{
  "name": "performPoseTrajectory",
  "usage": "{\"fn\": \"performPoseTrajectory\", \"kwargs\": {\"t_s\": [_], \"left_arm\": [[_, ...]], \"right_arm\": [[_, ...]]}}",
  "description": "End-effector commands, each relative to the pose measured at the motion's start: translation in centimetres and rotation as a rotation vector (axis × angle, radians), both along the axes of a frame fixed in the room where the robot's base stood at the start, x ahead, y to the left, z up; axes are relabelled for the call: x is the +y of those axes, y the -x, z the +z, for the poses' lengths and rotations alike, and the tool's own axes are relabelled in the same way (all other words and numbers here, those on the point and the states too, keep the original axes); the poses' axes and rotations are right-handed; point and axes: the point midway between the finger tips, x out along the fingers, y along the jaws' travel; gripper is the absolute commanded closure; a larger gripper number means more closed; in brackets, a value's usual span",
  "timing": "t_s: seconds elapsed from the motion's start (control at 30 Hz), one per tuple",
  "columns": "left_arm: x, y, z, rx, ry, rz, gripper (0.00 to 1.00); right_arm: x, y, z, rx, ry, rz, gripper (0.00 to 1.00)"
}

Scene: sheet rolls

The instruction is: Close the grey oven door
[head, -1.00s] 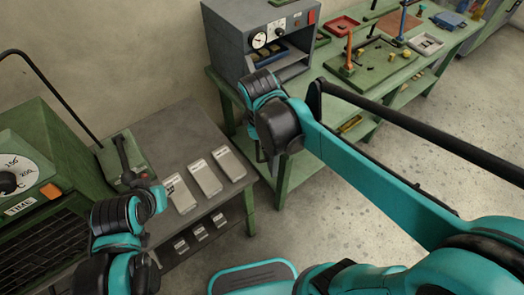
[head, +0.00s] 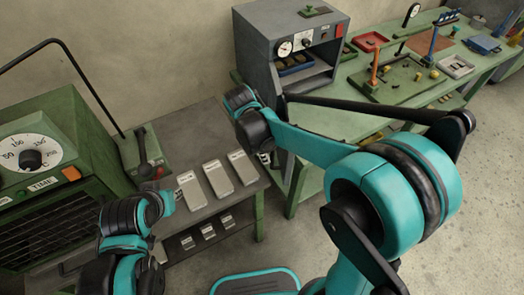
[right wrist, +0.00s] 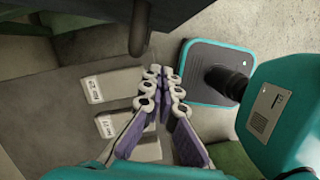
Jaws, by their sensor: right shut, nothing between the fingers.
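The grey oven (head: 285,45) stands on the green bench in the head view. Its front is open, showing blue trays (head: 295,65) inside, and a flat grey panel that looks like its lowered door (head: 308,82) sticks out below. My right gripper (head: 265,159) is mostly hidden by my right arm, low in front of the oven's left end. In the right wrist view its fingers (right wrist: 160,85) are together and empty. A dark slab (right wrist: 85,12) with a rounded handle (right wrist: 141,30) lies just above the fingertips, apart from them; it may be the door. My left gripper is hidden behind its arm.
A grey table (head: 195,140) with several pale labelled blocks (head: 217,178) stands left of the bench. A green oven with a dial (head: 28,155) is at far left. The green bench (head: 400,110) holds trays and fixtures to the right. Open floor (head: 470,200) lies at right.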

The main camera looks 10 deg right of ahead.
Motion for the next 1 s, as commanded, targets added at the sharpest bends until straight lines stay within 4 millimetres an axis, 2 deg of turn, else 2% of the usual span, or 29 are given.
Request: {"fn": "performPoseTrajectory", "kwargs": {"t_s": [0.03,0.13,0.2,0.4,0.87,1.0], "left_arm": [[0.0,0.0,-0.7,0.0,0.0,0.0,0.74],[0.0,0.0,-1.3,0.0,0.0,0.0,0.74],[0.0,0.0,-1.5,0.0,0.0,0.0,0.74],[0.0,0.0,-1.8,0.0,0.0,0.0,0.74],[0.0,0.0,-1.8,0.0,0.0,0.0,0.74],[0.0,0.0,-1.8,0.0,0.0,0.0,0.74]], "right_arm": [[-0.3,0.0,-1.4,0.0,0.0,-0.001,1.0],[-0.8,0.0,-3.3,0.0,0.0,-0.002,1.0],[-2.2,0.1,-2.8,0.0,0.0,-0.005,1.0],[-4.2,0.2,-2.7,-0.001,0.0,-0.003,1.0],[-4.7,0.2,-2.6,-0.001,0.0,0.0,1.0],[-5.4,0.2,-2.6,-0.001,0.0,0.014,1.0]]}}
